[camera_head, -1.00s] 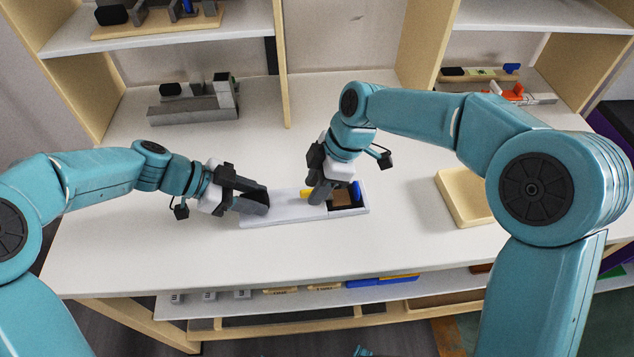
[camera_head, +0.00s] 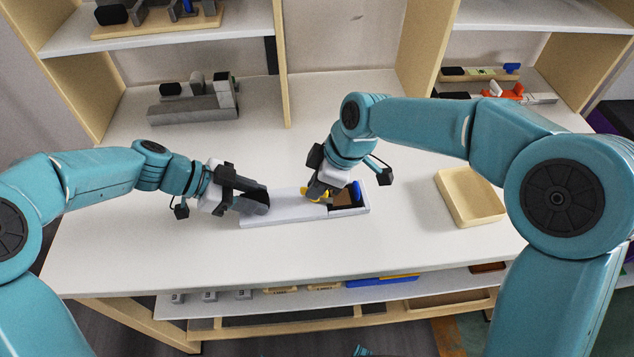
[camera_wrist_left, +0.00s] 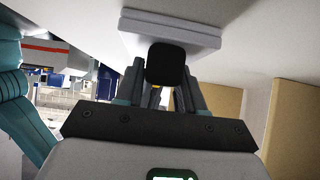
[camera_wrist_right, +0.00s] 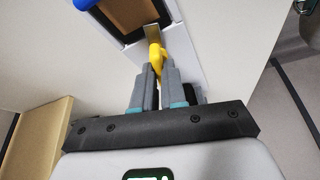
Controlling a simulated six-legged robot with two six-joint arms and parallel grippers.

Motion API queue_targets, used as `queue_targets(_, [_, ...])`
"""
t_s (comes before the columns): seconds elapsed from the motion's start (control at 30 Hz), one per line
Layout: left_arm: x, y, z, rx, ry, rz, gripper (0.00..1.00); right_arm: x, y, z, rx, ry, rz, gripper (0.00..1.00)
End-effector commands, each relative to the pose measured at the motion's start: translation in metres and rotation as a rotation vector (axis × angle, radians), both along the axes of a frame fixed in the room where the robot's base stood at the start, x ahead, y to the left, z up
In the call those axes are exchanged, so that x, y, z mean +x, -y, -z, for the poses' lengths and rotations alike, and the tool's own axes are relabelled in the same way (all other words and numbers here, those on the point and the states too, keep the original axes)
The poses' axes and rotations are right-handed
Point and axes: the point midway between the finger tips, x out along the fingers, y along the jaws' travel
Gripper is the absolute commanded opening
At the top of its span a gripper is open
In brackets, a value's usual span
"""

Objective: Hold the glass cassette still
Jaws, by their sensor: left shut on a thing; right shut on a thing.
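The glass cassette (camera_head: 285,207) is a long pale tray lying on the white bench. Its right end has a dark recess with a brown face (camera_head: 343,198) and a blue part (camera_head: 355,189). My left gripper (camera_head: 262,203) is at its left end. In the left wrist view its fingers (camera_wrist_left: 160,92) close around a dark rounded block (camera_wrist_left: 166,64) beside the pale slab (camera_wrist_left: 172,38). My right gripper (camera_head: 318,195) is above the tray, left of the recess. In the right wrist view its fingers (camera_wrist_right: 158,78) are shut on a yellow piece (camera_wrist_right: 155,56), with a metal strip (camera_wrist_right: 152,32) beyond.
A shallow cream tray (camera_head: 469,197) stands to the right on the bench. A grey fixture (camera_head: 193,106) stands behind at left. Upright wooden dividers rise at the back. The bench between the cassette and the cream tray is clear.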

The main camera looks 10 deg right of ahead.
Motion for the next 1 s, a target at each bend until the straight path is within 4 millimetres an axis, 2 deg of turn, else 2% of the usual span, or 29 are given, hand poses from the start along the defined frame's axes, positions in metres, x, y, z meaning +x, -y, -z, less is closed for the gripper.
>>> queue_targets(0.7, [0.0001, -0.0007, 0.0001, 0.001, 0.001, -0.001, 0.00, -0.0036, -0.0024, -0.0006, -0.003, 0.004, 0.670, 0.00])
queue_targets(1.0, [0.0001, -0.0007, 0.0001, 0.001, 0.001, -0.001, 0.00, -0.0041, -0.0037, -0.0004, -0.002, 0.003, 0.901, 0.00])
